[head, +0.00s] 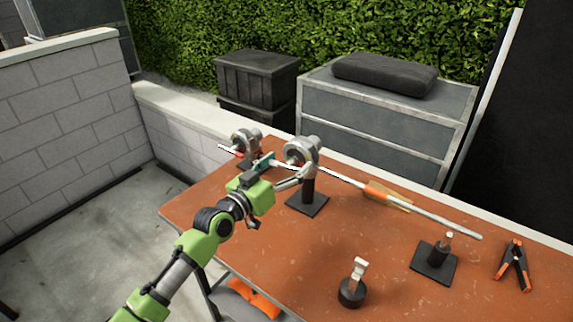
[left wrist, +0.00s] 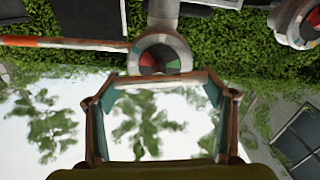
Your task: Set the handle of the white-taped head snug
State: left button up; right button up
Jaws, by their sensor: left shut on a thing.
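Two round grey grip heads stand at the far left of the table on black stands, the nearer one (head: 302,151) and the farther one (head: 246,141). I cannot tell white tape on either. My left gripper (head: 283,170) is at the nearer head, its two teal-padded fingers spread on a pale bar-like handle (left wrist: 152,86) just below a disc-faced head (left wrist: 160,55) in the left wrist view. The disc has red, green and black sectors. My right gripper is out of view.
A long pale rod (head: 440,221) with an orange section extends right from the heads. A black square-based stand (head: 435,262), a small round black base (head: 351,293) and an orange-tipped clamp (head: 514,266) sit at the right. The table's (head: 250,255) front middle is clear.

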pick_arm(q)
jog(key=n, duration=0.4)
jog(key=shift+w+a+b, duration=0.1)
jog(key=shift+b, duration=0.25)
jog(key=n, duration=0.3)
jog(key=shift+f+n, duration=0.1)
jog(key=shift+n, duration=0.3)
jog(key=n, duration=0.3)
jog(key=shift+w+a+f+n, duration=0.1)
jog(key=shift+n, duration=0.2)
jog(key=shift+f+n+p, duration=0.1)
jog(key=shift+n+p, duration=0.4)
jog(key=shift+n, duration=1.4)
jog(key=o, duration=1.1)
jog(key=shift+a, duration=0.1)
